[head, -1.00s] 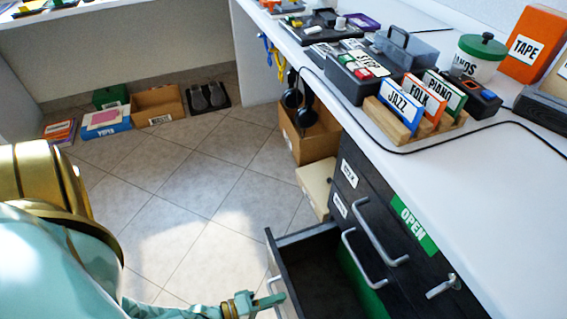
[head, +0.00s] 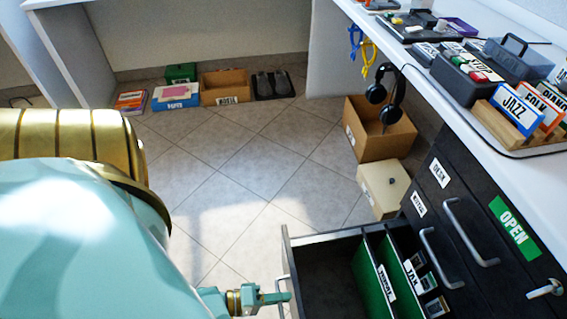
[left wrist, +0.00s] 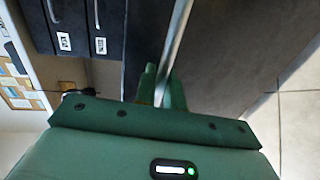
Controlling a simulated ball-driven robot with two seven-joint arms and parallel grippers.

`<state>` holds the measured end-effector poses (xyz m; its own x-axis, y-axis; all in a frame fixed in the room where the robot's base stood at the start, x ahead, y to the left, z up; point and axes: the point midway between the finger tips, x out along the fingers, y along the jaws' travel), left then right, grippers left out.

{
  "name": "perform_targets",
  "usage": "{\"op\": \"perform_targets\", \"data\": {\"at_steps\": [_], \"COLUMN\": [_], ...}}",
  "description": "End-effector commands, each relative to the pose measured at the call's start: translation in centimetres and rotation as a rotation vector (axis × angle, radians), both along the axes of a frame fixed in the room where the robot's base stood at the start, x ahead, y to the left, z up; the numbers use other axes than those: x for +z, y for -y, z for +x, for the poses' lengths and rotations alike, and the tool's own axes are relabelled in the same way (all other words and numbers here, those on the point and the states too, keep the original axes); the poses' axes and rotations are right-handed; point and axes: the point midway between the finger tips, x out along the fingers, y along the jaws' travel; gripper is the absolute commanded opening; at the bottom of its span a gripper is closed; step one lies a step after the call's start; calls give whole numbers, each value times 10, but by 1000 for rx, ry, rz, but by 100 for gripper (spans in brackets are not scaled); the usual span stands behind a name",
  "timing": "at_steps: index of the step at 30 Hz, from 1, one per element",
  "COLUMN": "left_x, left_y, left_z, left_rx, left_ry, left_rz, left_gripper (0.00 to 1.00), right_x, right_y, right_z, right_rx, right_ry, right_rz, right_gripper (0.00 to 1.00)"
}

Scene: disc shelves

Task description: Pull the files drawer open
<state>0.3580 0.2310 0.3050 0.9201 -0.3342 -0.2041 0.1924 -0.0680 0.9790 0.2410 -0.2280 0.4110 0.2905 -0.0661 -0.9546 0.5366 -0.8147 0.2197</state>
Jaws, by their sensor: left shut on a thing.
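The files drawer (head: 322,284) is the low drawer of the dark cabinet and stands open. Green dividers (head: 368,278) with white labels, one reading TAX, show inside it. Its front panel is at the left, with a pale metal handle (head: 279,284). My left gripper (head: 284,297) is at this handle, low in the head view. In the left wrist view my left gripper (left wrist: 160,88) is shut on the long metal handle bar (left wrist: 177,42), which runs up between its fingers. My right gripper is not in view.
Above the open drawer are closed drawers with metal handles (head: 468,235), a green OPEN label (head: 513,227) and a key (head: 545,289). A cream box (head: 382,190) and a cardboard box (head: 378,140) with headphones stand behind. The tiled floor (head: 245,170) at the left is clear.

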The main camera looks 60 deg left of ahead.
Motion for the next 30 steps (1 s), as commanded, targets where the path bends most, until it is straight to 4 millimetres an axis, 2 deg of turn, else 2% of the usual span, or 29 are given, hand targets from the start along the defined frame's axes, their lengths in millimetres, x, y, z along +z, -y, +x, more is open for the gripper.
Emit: {"op": "perform_targets", "data": {"at_steps": [20,21,22,30], "left_x": [-1,-1,-1,0], "left_y": [-1,-1,-1,-1], "left_z": [-6,-6,-6,-5], "left_rx": [-2,-2,-2,-1], "left_ry": [-5,-4,-4,-1], "left_rz": [2,1,1,0], "left_gripper": [0,19,27,28], "right_x": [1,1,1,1], "right_y": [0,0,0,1], "right_z": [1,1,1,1], "right_rx": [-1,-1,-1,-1], "right_ry": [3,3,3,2], "right_rz": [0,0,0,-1], "right_gripper": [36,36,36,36]}}
